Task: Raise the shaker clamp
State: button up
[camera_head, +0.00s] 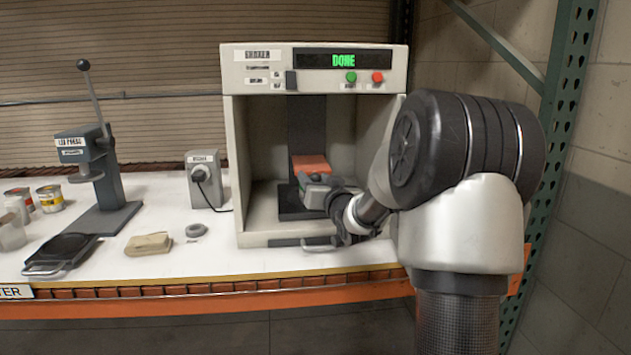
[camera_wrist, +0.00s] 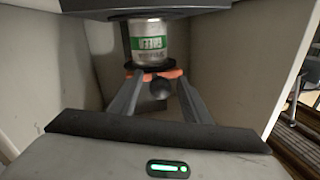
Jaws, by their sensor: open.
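The shaker (camera_head: 236,150) is a pale open-front cabinet on the bench, its green display reading DONE. Inside, the orange clamp (camera_head: 312,165) shows in front of a dark upright column. My gripper (camera_head: 306,184) reaches in from the right, just below the orange part in the picture. In the wrist view, the clamp's orange part (camera_wrist: 172,74) lies against a dark round plate at the end of a silver can (camera_wrist: 147,28) with a green label. A black knob (camera_wrist: 160,88) shows between my open fingers (camera_wrist: 159,80); I cannot tell whether they touch it. My gripper hides much of the clamp in the head view.
The cabinet walls stand close on both sides of my gripper. Left of the shaker are a grey outlet box (camera_head: 203,180), a lever press (camera_head: 108,190), a folded cloth (camera_head: 149,243), a grey ring (camera_head: 196,230) and several cans. Green and red buttons are above the opening.

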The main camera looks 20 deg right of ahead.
grip_shut()
notch_tip(320, 180, up, 8)
jog(key=p, duration=0.4)
jog(key=shift+r, duration=0.25)
grip_release()
jog(key=shift+f, duration=0.3)
jog(key=s+a+p, duration=0.1)
jog(key=s, duration=1.6)
jog(key=shift+s+a, duration=0.2)
jog(key=shift+a, duration=0.05)
